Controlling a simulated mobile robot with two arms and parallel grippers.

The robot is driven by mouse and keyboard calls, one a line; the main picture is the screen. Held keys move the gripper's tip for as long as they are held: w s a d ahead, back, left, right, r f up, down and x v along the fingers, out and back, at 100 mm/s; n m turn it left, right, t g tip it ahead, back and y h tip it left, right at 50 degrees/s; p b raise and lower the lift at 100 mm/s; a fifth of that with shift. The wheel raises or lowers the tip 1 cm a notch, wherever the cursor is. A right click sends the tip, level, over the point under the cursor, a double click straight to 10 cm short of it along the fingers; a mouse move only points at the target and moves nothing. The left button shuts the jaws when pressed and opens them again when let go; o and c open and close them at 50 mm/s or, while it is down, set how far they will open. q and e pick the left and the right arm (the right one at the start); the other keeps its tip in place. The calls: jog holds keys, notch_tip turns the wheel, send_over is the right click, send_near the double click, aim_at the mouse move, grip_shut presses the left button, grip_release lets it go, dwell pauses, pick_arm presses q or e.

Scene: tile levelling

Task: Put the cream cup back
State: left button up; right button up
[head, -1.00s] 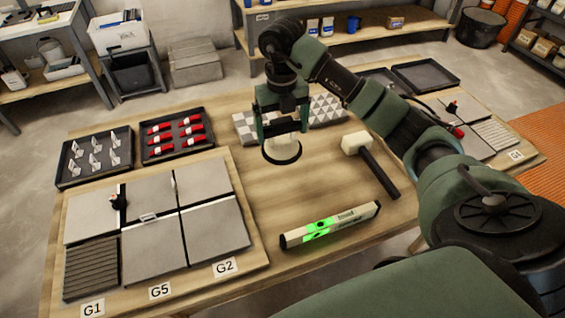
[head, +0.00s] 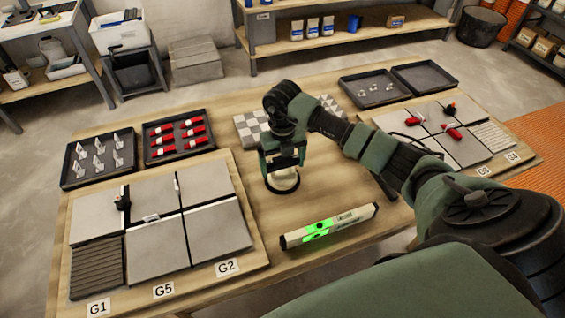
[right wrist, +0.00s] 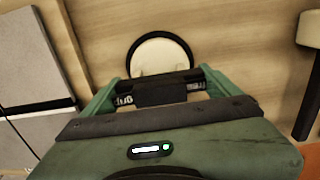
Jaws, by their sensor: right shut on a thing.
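The cream cup (head: 283,181), a round cream piece with a black rim, is under my right gripper (head: 283,168) over the middle of the wooden table. My right gripper is shut on it from above. In the right wrist view the cup's cream disc (right wrist: 160,56) with its black ring shows just beyond the fingers (right wrist: 160,84). I cannot tell whether its rim touches the table or hangs just above it. My left gripper is in neither view.
A level with green lights (head: 330,226) lies nearer me. The left tile board (head: 259,246) and a mallet (right wrist: 311,30) flank the cup. Bare wood surrounds the cup.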

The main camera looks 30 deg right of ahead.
jog(key=o, duration=1.1)
jog(key=shift+f, duration=0.1)
jog(key=shift+r, duration=0.3)
notch_tip(320, 180, up, 12)
jog(key=b, duration=0.2)
jog(key=shift+f+b, duration=0.1)
jog(key=shift+b, duration=0.2)
